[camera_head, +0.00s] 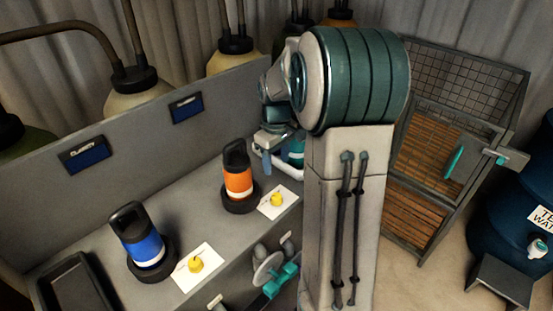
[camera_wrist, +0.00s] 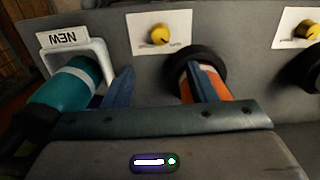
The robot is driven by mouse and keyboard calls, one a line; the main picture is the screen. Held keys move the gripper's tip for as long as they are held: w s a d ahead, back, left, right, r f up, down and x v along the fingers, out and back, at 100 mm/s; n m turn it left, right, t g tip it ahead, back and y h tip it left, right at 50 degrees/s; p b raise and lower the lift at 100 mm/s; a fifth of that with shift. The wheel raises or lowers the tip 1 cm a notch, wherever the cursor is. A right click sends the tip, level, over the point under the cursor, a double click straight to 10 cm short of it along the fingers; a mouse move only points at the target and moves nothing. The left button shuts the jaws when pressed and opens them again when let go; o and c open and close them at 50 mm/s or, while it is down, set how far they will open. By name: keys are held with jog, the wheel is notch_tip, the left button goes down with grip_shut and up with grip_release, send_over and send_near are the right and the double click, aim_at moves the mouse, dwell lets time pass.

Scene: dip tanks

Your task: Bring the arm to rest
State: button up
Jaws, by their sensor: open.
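My gripper (camera_wrist: 163,85) is open, and its two blue fingers show apart in the wrist view with nothing held between them. In the head view it is partly hidden behind my own arm, over the bench's far right end. A teal bottle (camera_wrist: 70,88) is at a white holder marked NEW (camera_wrist: 100,48), left of the fingers in the wrist view. In the head view the teal bottle (camera_head: 296,152) is mostly hidden. An orange bottle (camera_head: 238,182) stands upright in a black ring; in the wrist view one finger overlaps the orange bottle (camera_wrist: 216,88). I cannot tell whether they touch.
A blue bottle (camera_head: 142,240) stands in a black ring on the bench. White cards with yellow knobs (camera_head: 196,265) lie along the front. A black tray (camera_head: 78,284) is at left. A wire-mesh cage (camera_head: 455,95) and blue water barrel (camera_head: 515,215) stand right.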

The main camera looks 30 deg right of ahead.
dwell(0.3)
jog(key=s+a+r+m+t, duration=0.1)
jog(key=s+a+r+m, duration=0.1)
jog(key=s+a, duration=0.4)
jog(key=s+a+r+m+t, duration=0.1)
jog(key=s+a+r+m, duration=0.1)
jog(key=s+a, duration=0.5)
jog(key=s+r, duration=0.1)
jog(key=s, duration=0.5)
jog(key=shift+s+a+r+t, duration=0.15)
jog(key=shift+s+a+t, duration=0.1)
jog(key=shift+t, duration=0.15)
